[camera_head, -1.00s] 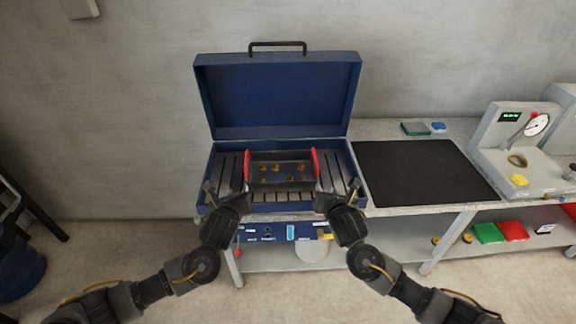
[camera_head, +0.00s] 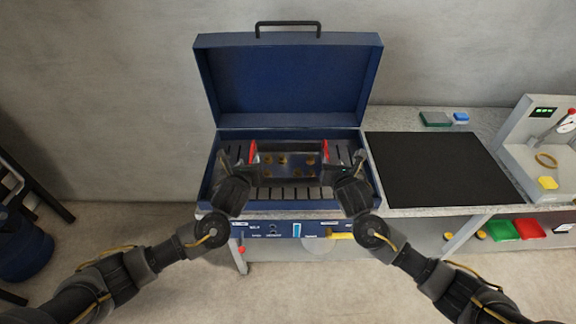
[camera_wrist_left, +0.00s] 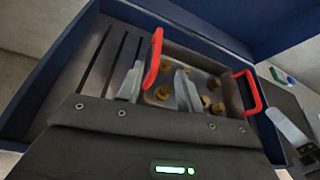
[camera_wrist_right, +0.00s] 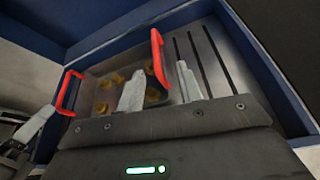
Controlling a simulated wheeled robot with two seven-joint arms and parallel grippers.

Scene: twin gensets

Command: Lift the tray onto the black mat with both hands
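The tray (camera_head: 286,151) is grey with red handles at its two ends and several brass-coloured pieces inside. It sits on the slatted bed of an open blue case (camera_head: 290,85). The black mat (camera_head: 445,168) lies flat and empty on the bench to the right. My left gripper (camera_head: 236,168) is open at the tray's left handle (camera_wrist_left: 153,58), which shows between its spread fingers. My right gripper (camera_head: 346,168) is open at the right handle (camera_wrist_right: 158,57), also between its fingers. Neither grips the handle. My grippers partly hide the handles in the head view.
The case's front wall stands below my forearms, and its raised lid is behind the tray. A gauge stand (camera_head: 535,145) is right of the mat. Small green and blue items (camera_head: 435,118) lie behind the mat. Red and green items (camera_head: 529,228) are on the lower shelf.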

